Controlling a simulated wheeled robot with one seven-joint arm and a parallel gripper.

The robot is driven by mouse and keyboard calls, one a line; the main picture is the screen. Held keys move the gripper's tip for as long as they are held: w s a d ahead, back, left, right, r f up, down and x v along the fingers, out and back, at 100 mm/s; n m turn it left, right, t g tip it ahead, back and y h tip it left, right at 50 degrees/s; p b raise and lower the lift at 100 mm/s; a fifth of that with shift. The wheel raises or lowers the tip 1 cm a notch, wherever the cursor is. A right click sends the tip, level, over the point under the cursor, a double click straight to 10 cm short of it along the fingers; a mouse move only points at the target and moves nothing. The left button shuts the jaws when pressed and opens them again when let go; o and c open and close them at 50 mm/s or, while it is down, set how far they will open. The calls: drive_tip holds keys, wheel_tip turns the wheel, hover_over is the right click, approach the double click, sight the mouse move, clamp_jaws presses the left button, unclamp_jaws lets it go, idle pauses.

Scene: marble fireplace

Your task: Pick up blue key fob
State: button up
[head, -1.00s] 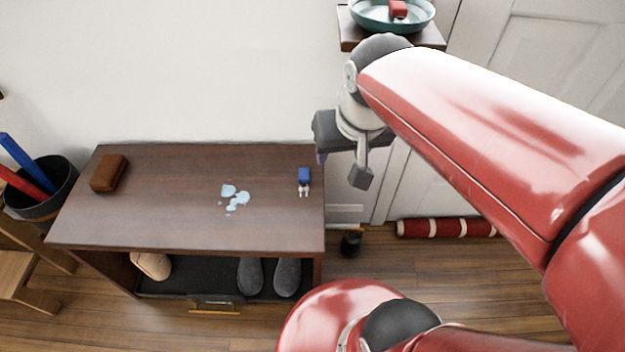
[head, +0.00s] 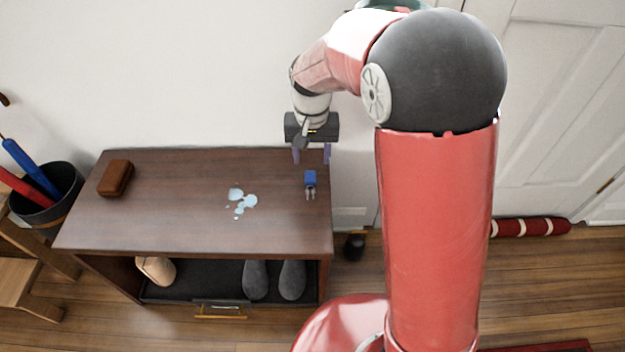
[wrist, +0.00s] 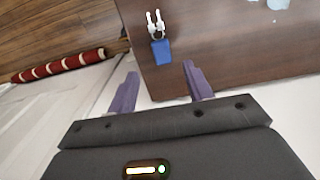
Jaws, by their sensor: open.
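The blue key fob (head: 310,178) lies on the dark wooden bench top near its right end, with its keys toward the front. In the wrist view the blue fob (wrist: 161,51) lies ahead of the fingertips, with silver keys beyond it. My gripper (head: 311,158) is open and empty at the back right edge of the bench, just behind the fob. In the wrist view its two purple fingers (wrist: 160,70) are spread apart, the fob lying in line with the gap between them and not touching either.
The bench (head: 180,215) also bears a brown case (head: 115,178) at the left and a pale blue spill (head: 241,201) left of the fob. Slippers (head: 273,279) sit on the shelf below. The wall is close behind, and an umbrella bin (head: 50,205) stands at the left.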

sight(310, 176)
wheel_tip(310, 176, down, 6)
drive_tip(key=shift+s+a+f, duration=0.1)
drive_tip(key=shift+s+a, duration=0.05)
drive_tip(key=shift+c, duration=0.4)
drive_tip(key=c, duration=1)
